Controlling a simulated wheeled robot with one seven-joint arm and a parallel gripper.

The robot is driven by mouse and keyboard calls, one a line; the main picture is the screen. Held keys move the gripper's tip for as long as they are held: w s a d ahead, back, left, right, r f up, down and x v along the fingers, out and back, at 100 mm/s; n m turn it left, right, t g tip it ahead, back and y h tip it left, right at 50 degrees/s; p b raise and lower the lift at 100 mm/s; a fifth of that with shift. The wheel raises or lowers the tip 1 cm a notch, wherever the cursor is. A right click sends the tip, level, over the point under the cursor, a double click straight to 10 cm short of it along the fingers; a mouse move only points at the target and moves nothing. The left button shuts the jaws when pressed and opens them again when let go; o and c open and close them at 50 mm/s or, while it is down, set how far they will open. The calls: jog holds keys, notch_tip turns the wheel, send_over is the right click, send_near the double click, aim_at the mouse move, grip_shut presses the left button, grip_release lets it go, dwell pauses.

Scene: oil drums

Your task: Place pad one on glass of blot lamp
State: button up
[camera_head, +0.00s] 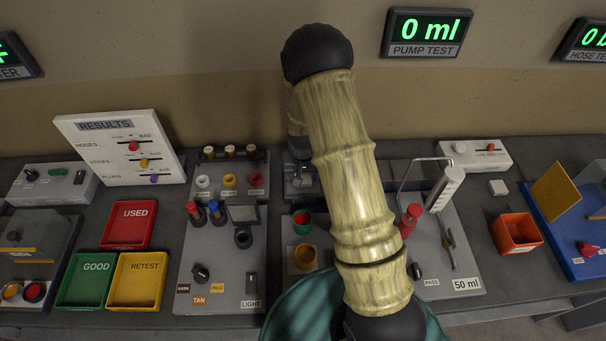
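The panel (215,262) left of centre has a LIGHT switch, a knob with DARK, TAN and PALE labels, and a grey square plate (244,214) that may be the lamp's glass. Nothing is clearly seen lying on that plate. Red-topped and blue-topped sticks (214,209) stand beside it. No pad is marked "one" in view, so I cannot tell which thing is pad one. A small white block (498,187) lies on the right of the bench. My gripper (300,179) is mostly hidden behind my arm, right of the panel; its fingers cannot be made out.
Red USED (129,225), green GOOD (87,280) and yellow RETEST (138,281) trays sit left. A rack with white, yellow and red rings (229,181) is behind the panel. A pump stand (446,190) and an orange bin (515,233) are right. My arm blocks the centre.

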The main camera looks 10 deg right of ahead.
notch_tip(320, 180, up, 12)
jog(key=s+b, duration=0.1)
jog(key=shift+s, duration=0.4)
dwell(0.3)
jog(key=shift+a, duration=0.15)
jog(key=s+r+n, duration=0.1)
jog(key=s+r, duration=0.2)
jog(key=s, duration=0.5)
jog(key=s+r+n, duration=0.1)
jog(key=s+r, duration=0.3)
jog(key=s, duration=0.5)
jog(key=shift+d+t, duration=0.25)
jog(key=shift+t, duration=0.15)
